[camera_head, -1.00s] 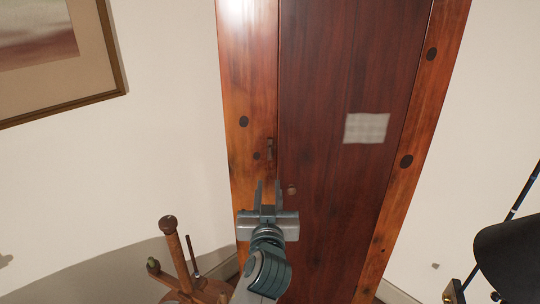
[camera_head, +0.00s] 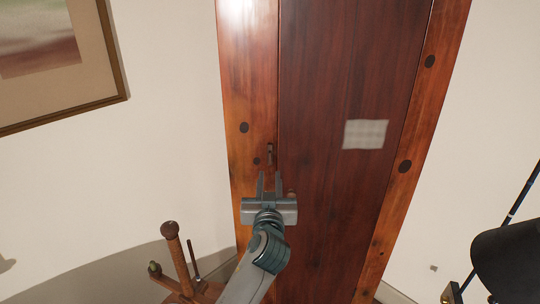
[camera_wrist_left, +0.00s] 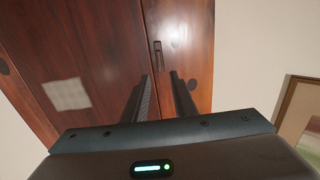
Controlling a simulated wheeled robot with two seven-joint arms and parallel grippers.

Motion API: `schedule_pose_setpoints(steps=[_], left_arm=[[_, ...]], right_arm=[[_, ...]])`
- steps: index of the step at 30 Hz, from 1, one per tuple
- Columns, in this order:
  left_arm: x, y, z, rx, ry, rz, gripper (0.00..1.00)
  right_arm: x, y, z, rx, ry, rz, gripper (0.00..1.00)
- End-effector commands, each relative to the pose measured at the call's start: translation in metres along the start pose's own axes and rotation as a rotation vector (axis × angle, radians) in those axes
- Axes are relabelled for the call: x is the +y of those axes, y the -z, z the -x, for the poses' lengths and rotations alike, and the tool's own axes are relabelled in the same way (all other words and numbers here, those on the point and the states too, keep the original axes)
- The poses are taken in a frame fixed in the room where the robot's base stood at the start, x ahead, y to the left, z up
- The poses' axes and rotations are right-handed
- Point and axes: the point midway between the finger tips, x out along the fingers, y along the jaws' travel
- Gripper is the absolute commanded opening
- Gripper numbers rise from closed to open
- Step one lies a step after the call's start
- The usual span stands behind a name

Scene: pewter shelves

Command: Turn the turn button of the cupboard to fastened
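The cupboard (camera_head: 340,90) is tall reddish wood with a dark door inside a lighter frame. The turn button (camera_head: 270,153) is a small dark upright piece on the left frame board, close to the door's edge. It also shows in the left wrist view (camera_wrist_left: 158,55), beyond the fingertips and lying along the board. My left gripper (camera_head: 270,175) is just below the turn button in the head view, its two fingers apart with nothing between them. In the left wrist view its fingers (camera_wrist_left: 160,78) point towards the button and look apart from it. My right gripper is not in view.
A round door knob (camera_head: 291,193) is partly hidden behind my left gripper. A pale paper (camera_head: 365,134) is on the door. A wooden spindle-like object (camera_head: 178,255) stands at lower left, a framed picture (camera_head: 120,70) hangs left, and a black shade-like object (camera_head: 508,262) is at lower right.

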Motion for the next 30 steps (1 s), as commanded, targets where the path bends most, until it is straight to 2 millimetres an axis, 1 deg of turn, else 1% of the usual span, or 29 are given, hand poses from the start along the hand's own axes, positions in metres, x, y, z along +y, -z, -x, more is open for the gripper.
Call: schedule_pose_setpoints(steps=[1,6,12,18,24,30], left_arm=[[0.0,0.003,-0.009,0.0,0.001,-0.004,0.25],[0.0,0.003,-0.037,0.0,0.001,-0.004,0.25],[0.0,0.002,-0.067,-0.001,0.001,-0.004,0.25],[0.0,0.002,-0.092,0.0,0.001,-0.002,0.25],[0.0,0.001,-0.107,0.0,0.0,-0.002,0.25],[0.0,0.0,-0.112,0.0,0.0,0.0,0.25]], right_arm=[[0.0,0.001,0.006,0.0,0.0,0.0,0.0],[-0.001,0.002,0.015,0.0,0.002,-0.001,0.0],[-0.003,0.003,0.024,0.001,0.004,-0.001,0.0],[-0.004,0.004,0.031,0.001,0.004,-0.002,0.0],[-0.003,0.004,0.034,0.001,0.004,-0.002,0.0],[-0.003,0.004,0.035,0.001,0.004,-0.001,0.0]])
